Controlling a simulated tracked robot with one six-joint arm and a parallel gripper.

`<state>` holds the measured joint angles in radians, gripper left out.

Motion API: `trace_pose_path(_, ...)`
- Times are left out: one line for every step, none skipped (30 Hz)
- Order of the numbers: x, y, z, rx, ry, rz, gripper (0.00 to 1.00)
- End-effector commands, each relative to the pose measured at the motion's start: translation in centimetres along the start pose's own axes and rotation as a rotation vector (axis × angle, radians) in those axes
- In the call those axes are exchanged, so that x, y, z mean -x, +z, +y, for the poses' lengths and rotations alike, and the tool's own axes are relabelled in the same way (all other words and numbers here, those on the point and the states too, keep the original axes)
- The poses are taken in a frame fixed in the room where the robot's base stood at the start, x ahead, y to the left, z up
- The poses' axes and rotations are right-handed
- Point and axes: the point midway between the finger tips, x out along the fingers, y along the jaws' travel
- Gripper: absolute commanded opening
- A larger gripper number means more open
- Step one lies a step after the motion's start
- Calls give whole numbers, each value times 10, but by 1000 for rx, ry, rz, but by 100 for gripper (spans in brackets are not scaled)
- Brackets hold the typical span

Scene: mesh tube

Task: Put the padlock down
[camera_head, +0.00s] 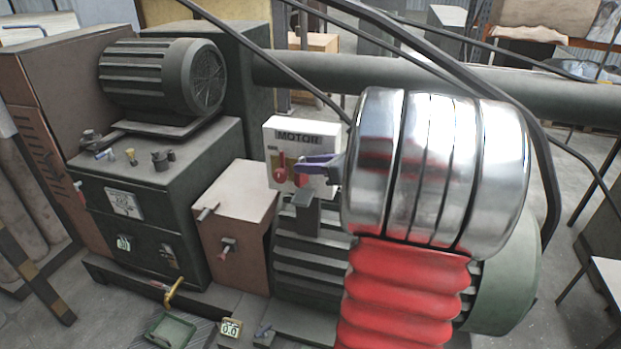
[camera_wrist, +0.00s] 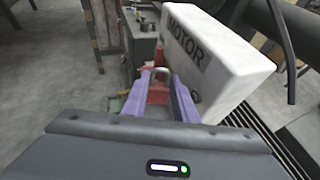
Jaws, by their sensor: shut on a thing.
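The padlock (camera_wrist: 158,94) has a red body and a silver shackle. In the wrist view it sits between the purple fingers of my gripper (camera_wrist: 160,78), which is shut on it. In the head view my gripper (camera_head: 303,164) is in front of the white box marked MOTOR (camera_head: 320,137). A small red part just below the fingertips there looks like the padlock, but the fingers partly hide it. The box has a red switch handle (camera_head: 281,168) on its front, left of the fingertips. I cannot tell whether the padlock touches the box.
A brown cabinet (camera_head: 235,198) with a pale top stands left of the box, beside a dark green cabinet (camera_head: 150,195) with small items on top. A green tray (camera_head: 171,331) and a small 0.0 display (camera_head: 231,328) are low in front. A ribbed motor (camera_head: 163,77) is behind.

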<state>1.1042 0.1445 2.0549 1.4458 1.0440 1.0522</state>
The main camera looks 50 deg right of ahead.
Motion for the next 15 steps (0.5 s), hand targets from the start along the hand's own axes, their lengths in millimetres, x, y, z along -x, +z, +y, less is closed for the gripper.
trace_pose_path(0,0,0,1,0,-1,1)
trace_pose_path(0,1,0,1,0,-1,1)
trace_pose_path(0,1,0,1,0,-1,1)
trace_pose_path(0,0,0,0,0,0,1)
trace_pose_path(0,0,0,0,0,0,1)
trace_pose_path(-1,-2,0,-1,1,0,1)
trace_pose_path(-2,-4,0,-2,1,0,1)
trace_pose_path(-3,-7,0,-3,1,0,1)
trace_pose_path(-5,-11,0,-4,1,1,1)
trace_pose_path(-6,-15,0,-4,1,1,1)
trace_pose_path(-8,-19,0,-4,1,1,1)
trace_pose_path(-10,-24,0,-3,1,1,1)
trace_pose_path(-12,-28,0,-4,1,1,1)
trace_pose_path(-13,-31,0,-4,1,1,1)
trace_pose_path(-15,-35,0,-4,1,1,1)
